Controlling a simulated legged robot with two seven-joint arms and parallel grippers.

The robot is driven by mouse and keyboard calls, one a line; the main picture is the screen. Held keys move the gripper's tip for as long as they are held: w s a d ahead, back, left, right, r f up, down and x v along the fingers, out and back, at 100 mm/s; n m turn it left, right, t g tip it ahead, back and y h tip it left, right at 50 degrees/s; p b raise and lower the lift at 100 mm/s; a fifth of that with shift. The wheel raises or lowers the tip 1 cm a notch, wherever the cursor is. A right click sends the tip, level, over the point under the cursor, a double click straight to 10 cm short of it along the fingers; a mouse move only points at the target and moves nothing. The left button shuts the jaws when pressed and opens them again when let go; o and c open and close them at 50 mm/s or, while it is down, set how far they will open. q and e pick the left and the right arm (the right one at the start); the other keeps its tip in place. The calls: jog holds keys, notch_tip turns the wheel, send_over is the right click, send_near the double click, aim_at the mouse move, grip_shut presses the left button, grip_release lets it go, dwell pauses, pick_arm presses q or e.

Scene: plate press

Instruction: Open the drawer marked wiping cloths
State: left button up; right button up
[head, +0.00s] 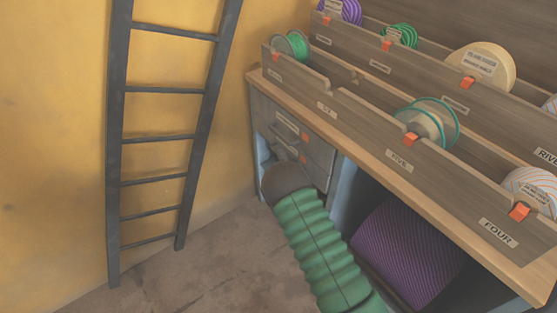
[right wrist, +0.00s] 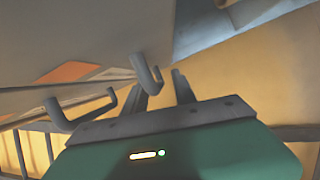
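Two grey drawers sit in the left end of the workbench, an upper drawer (head: 300,124) and a lower drawer (head: 318,174). They carry small orange-and-white labels, too small to read. My green right arm reaches to the drawer fronts and covers part of the lower one. My right gripper (head: 284,154) is close to the fronts. My left gripper is out of view.
A dark ladder (head: 166,140) leans against the yellow wall at left. Spools stand in marked bins on the bench (head: 425,196). A purple roll (head: 410,245) lies below the bench, right of my arm. The floor (head: 205,262) at left is clear.

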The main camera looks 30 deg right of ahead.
jog(key=shift+w+d, duration=0.1)
jog(key=shift+w, duration=0.15)
jog(key=shift+c, duration=0.4)
grip_shut()
jog(key=shift+s+f, duration=0.1)
jog(key=shift+f, duration=0.05)
dwell(0.7)
